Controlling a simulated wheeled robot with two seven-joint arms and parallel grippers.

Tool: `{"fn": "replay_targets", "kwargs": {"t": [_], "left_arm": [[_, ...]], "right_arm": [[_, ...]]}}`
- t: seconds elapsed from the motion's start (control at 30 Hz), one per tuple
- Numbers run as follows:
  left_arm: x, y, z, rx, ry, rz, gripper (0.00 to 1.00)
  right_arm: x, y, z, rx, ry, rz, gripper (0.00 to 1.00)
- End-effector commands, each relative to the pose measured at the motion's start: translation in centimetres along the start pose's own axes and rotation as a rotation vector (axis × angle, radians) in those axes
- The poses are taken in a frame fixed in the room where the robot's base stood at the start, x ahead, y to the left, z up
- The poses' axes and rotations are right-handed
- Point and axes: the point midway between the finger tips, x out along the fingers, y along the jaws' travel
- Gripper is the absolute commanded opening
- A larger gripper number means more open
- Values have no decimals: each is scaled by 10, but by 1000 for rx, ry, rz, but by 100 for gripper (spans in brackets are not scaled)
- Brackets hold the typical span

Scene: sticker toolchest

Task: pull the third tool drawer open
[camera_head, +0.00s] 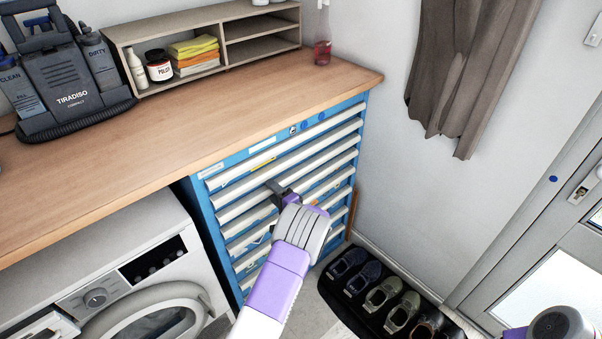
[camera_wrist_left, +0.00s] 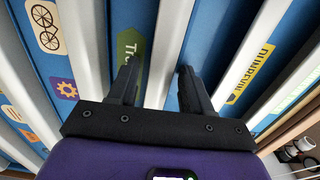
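The blue tool chest (camera_head: 203,207) stands under the wooden worktop, with a stack of drawers that have long pale handle strips. All the drawers look shut. My left gripper (camera_head: 277,189) is at the chest front, at about the third handle strip (camera_head: 322,160) from the top; its arm hides parts of the lower drawers. In the left wrist view, the left gripper (camera_wrist_left: 160,88) is open, its two dark fingers on either side of one pale handle strip (camera_wrist_left: 174,30), with gaps showing. My right gripper's fingers are not seen; only part of my right arm shows at the bottom right.
A white washing machine (camera_head: 120,250) stands left of the chest. A dark mat with several shoes (camera_head: 384,292) lies on the floor to the right. The worktop (camera_head: 230,95) overhangs the chest. A grey door (camera_head: 540,260) is at the far right.

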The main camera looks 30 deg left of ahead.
Motion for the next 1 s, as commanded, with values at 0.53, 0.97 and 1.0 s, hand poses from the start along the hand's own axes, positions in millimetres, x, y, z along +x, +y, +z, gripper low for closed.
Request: {"fn": "replay_targets", "kwargs": {"t": [0.53, 0.97, 1.0], "left_arm": [[-13, 0, 0, 1, 1, 2, 6], [-48, 0, -1, 0, 2, 2, 6], [-51, 0, -1, 0, 2, 2, 6]], "right_arm": [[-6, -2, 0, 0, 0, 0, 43], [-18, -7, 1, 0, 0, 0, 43], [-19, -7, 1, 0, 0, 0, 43]]}}
